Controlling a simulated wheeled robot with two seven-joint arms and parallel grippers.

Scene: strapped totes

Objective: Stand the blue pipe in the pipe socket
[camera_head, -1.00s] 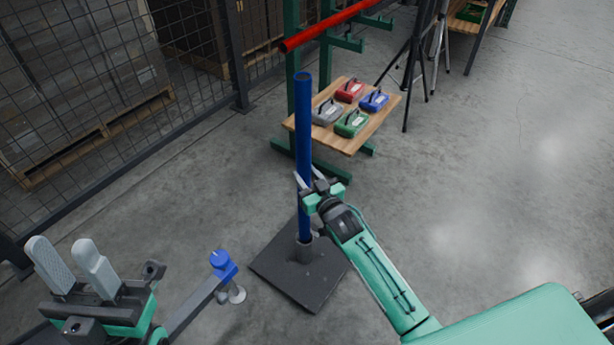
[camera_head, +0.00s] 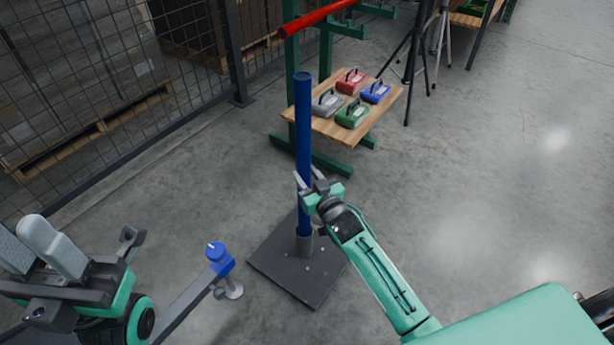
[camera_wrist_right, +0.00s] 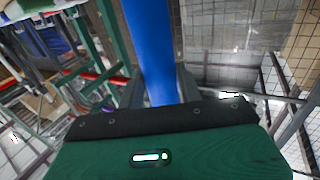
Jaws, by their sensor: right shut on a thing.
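The blue pipe (camera_head: 303,130) stands upright in the head view. Its lower end meets the grey pipe socket (camera_head: 305,246) on a dark square base plate (camera_head: 285,270). The pipe appears to be inside the socket's rim; how deep it sits is hidden. My right gripper (camera_head: 312,183) is shut on the pipe in its lower half, above the socket. In the right wrist view the blue pipe (camera_wrist_right: 152,50) runs up from between the jaws. My left gripper (camera_head: 38,250) is at the lower left, its two fingers apart and empty, away from the pipe.
A wooden shelf (camera_head: 335,128) with several handled cases stands behind the pipe on a green rack. A red pipe (camera_head: 315,18) lies on the rack above. A wire fence (camera_head: 80,80) runs along the left. A tripod (camera_head: 412,60) stands behind. Floor on the right is clear.

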